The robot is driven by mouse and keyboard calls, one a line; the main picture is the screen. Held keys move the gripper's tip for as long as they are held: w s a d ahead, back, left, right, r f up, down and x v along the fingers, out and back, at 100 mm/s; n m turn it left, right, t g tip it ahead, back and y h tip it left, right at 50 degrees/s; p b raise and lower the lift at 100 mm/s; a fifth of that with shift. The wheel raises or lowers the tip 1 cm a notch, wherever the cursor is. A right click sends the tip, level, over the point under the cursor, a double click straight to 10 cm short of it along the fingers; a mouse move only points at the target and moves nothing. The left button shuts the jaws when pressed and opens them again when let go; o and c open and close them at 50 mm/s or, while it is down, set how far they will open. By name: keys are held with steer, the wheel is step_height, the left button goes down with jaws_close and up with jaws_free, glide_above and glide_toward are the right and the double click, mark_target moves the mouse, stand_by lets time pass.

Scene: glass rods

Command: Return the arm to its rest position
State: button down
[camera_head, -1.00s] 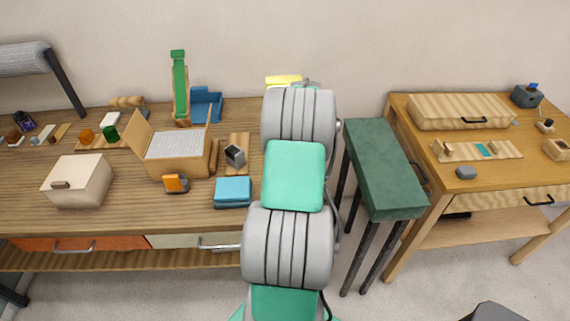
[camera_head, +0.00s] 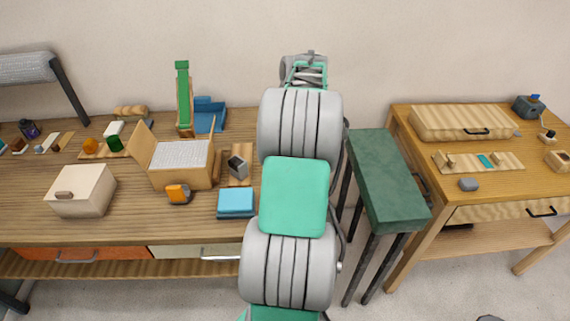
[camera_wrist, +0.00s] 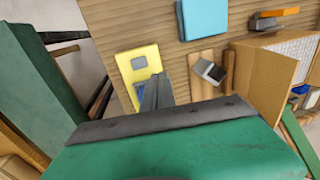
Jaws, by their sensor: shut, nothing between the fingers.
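My arm stands in the middle of the head view, and its wrist end (camera_head: 304,70) is up against the pale wall beyond the table's back edge. The fingers are hidden there. In the wrist view my gripper (camera_wrist: 157,92) shows as grey fingers, shut and empty. They overlap a yellow plate (camera_wrist: 147,58) with a square cutout in the picture; I cannot tell how far apart they are in height. The green wrist body fills the bottom of that view.
Left wooden table (camera_head: 150,225) holds a cream box (camera_head: 80,190), an open carton (camera_head: 185,178), a blue block (camera_head: 236,202) and a green upright (camera_head: 184,95). A dark green stand (camera_head: 388,175) is close to my arm's right. Another wooden table (camera_head: 430,195) stands beyond it.

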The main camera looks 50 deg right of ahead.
steer(key=s+a+f, duration=0.7)
steer(key=a, duration=0.1)
steer(key=w+a+r+n+t, duration=0.1)
steer(key=a+r+n, duration=0.2)
steer(key=a, duration=0.7)
steer(key=w+a+r+n+t, duration=0.1)
steer(key=a+r+n, duration=0.2)
steer(key=a, duration=0.8)
steer(key=w+a+r+n+h, duration=0.1)
steer(key=w+a+r+n, duration=0.1)
steer(key=a+r, duration=0.4)
steer(key=a+n, duration=0.1)
steer(key=a, duration=0.4)
steer(key=shift+n+t, duration=0.3)
steer(key=shift+t, duration=0.1)
steer(key=shift+w+a, duration=0.1)
